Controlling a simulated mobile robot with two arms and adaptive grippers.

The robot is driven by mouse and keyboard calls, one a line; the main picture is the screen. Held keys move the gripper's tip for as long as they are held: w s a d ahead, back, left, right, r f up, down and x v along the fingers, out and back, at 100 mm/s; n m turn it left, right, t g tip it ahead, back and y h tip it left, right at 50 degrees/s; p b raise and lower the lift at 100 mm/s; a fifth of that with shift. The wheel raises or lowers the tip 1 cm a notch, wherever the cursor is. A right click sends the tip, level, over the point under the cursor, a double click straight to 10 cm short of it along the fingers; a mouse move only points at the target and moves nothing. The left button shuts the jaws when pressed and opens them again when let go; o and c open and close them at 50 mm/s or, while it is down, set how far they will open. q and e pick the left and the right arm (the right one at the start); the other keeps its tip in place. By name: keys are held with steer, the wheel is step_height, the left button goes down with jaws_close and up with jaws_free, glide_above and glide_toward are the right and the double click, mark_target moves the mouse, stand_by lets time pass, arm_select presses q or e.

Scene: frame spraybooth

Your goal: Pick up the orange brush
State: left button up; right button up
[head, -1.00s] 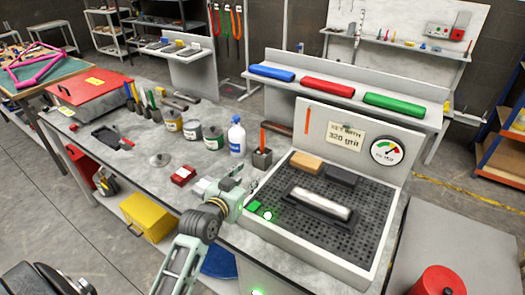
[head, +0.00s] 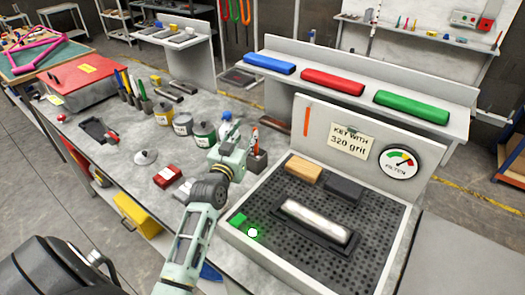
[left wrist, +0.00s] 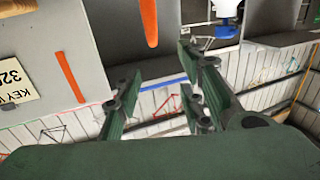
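The orange brush (head: 254,138) stands upright in a small dark holder (head: 258,161) at the left edge of the grey booth tray. Its orange handle also shows at the top of the left wrist view (left wrist: 149,20). My left gripper (head: 238,130) is just left of the brush in the head view, at about handle height. In the left wrist view its fingers (left wrist: 160,105) are spread with nothing between them, and the handle appears above the gap. The brush's lower end is hidden in the holder. My right gripper is in neither view.
The perforated tray (head: 279,217) holds a sanding block and pads, beside a panel with a gauge (head: 399,162). Tins (head: 204,134) and a mostly hidden bottle (head: 227,116) stand behind my gripper. A red box (head: 167,177) lies on the bench (head: 120,164).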

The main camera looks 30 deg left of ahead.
arm_select(q)
step_height(320, 180, down, 6)
steer(key=b, duration=0.6)
steer(key=p, duration=0.2)
glide_above(256, 155)
steer(key=w, duration=0.1)
steer(key=shift+a+f, duration=0.25)
steer(key=shift+a, duration=0.05)
jaws_close()
